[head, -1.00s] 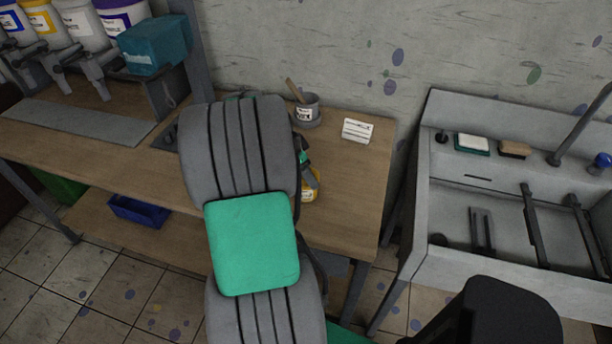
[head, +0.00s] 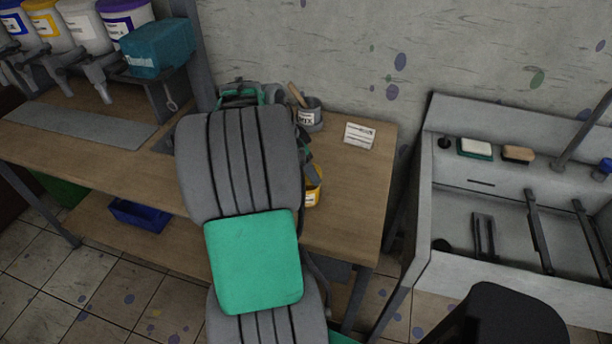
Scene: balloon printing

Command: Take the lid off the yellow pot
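The yellow pot (head: 314,190) stands on the wooden bench, just right of my arm. Its left side is hidden behind my arm, and a pale label shows low on its front. I cannot tell whether its lid is on. My arm covers most of the bench middle. A dark part of my gripper (head: 305,150) shows beside the arm, just above the pot in the picture. The fingertips are hidden, so I cannot tell whether they are open or hold anything.
A grey pot marked MIX (head: 309,118) with a wooden stick stands at the back of the bench. A white card (head: 359,135) lies to its right. A teal box (head: 155,48) and several dispensers are at left. A grey sink (head: 480,215) stands right.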

